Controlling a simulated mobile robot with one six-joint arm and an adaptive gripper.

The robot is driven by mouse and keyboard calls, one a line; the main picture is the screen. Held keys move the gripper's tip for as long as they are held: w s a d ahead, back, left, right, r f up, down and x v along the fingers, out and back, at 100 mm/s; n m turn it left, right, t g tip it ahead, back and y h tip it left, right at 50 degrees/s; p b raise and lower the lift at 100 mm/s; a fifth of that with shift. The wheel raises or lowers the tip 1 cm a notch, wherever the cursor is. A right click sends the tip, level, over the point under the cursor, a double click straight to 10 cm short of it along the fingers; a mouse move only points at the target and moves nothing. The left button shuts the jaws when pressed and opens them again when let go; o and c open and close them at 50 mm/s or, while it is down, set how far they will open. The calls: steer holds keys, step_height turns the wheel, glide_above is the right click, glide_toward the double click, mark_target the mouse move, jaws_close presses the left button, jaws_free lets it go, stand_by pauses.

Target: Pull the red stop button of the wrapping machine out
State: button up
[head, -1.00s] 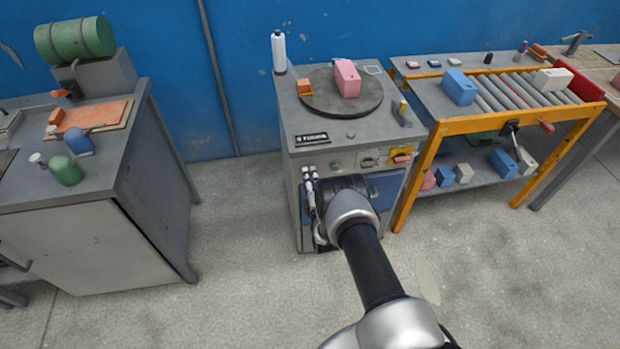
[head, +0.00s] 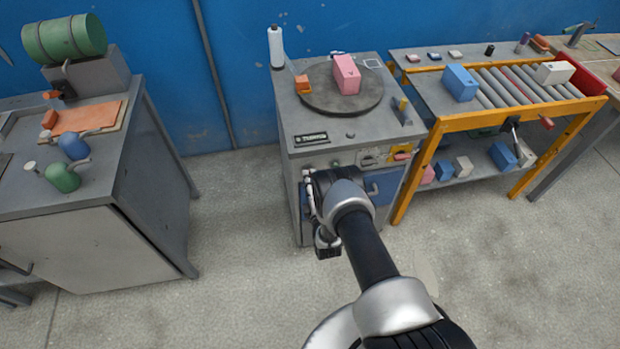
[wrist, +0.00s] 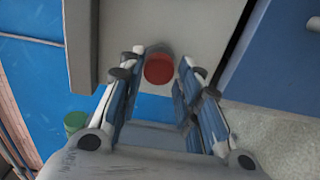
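The wrapping machine (head: 350,135) is a grey cabinet with a round turntable on top. Its red stop button (wrist: 159,68) shows in the wrist view as a round red cap on the grey front panel. My gripper (wrist: 163,62) is open, with one finger on each side of the button and small gaps showing; I cannot tell how deep the fingers reach. In the head view my gripper (head: 308,187) is at the left part of the machine's front, and the button is hidden behind it.
A pink block (head: 346,74), an orange block (head: 302,84) and a white bottle (head: 277,47) stand on the machine. A dial (head: 368,159) and yellow-red switch (head: 401,152) are on its front. A roller conveyor (head: 520,88) stands right, a grey cabinet (head: 90,235) left.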

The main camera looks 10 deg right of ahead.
steer(key=o, duration=0.3)
steer(key=shift+o, duration=0.2)
steer(key=s, duration=1.2)
stand_by(0.5)
